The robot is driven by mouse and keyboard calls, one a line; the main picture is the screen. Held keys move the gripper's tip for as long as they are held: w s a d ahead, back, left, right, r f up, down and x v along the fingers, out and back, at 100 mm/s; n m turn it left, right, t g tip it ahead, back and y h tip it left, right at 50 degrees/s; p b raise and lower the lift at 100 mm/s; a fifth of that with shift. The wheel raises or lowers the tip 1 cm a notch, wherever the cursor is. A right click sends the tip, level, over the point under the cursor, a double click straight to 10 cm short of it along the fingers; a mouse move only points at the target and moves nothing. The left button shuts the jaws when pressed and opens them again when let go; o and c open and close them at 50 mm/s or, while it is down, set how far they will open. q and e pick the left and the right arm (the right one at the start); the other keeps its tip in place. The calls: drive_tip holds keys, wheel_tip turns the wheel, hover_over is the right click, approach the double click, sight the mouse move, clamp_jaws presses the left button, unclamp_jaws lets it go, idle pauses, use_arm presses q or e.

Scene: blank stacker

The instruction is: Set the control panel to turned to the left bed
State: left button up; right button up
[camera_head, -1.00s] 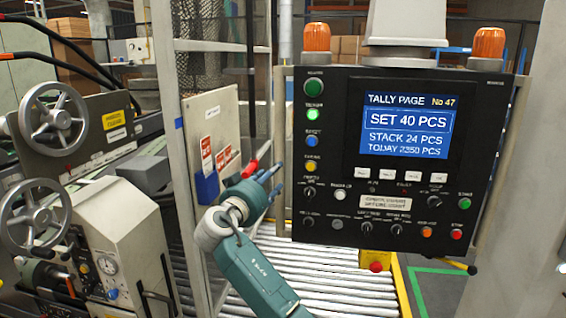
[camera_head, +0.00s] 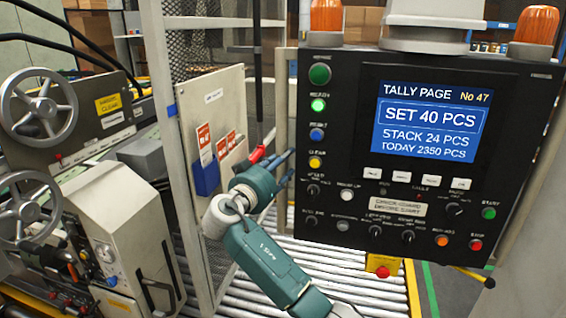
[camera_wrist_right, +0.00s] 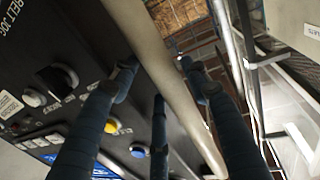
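The black control panel (camera_head: 340,150) fills the right of the head view, its lit screen (camera_head: 430,120) reading TALLY PAGE No 47, and faces me slightly tilted. A pale upright bar (camera_head: 283,100) runs along its left side. My right gripper (camera_head: 284,168) is at that bar, left of the panel's buttons. In the right wrist view its blue fingers (camera_wrist_right: 158,80) are spread apart, with the pale bar (camera_wrist_right: 165,65) running between them. Whether they touch it cannot be told. My left gripper is not in view.
A mesh guard post (camera_head: 170,130) and a plate with red labels (camera_head: 215,120) stand close left of my right arm. A roller conveyor (camera_head: 350,275) lies below the panel. A machine with handwheels (camera_head: 40,105) is at the far left. Orange lamps (camera_head: 326,20) top the panel.

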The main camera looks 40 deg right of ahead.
clamp_jaws()
drive_tip(key=w+a+b+x, duration=0.1)
drive_tip(key=w+b+x, duration=0.1)
drive_tip(key=b+x, duration=0.8)
drive_tip(key=shift+w+d+b, duration=0.3)
drive_tip(key=shift+d, duration=0.15)
drive_tip(key=shift+o, duration=0.8)
unclamp_jaws()
drive_tip(key=v, duration=1.2)
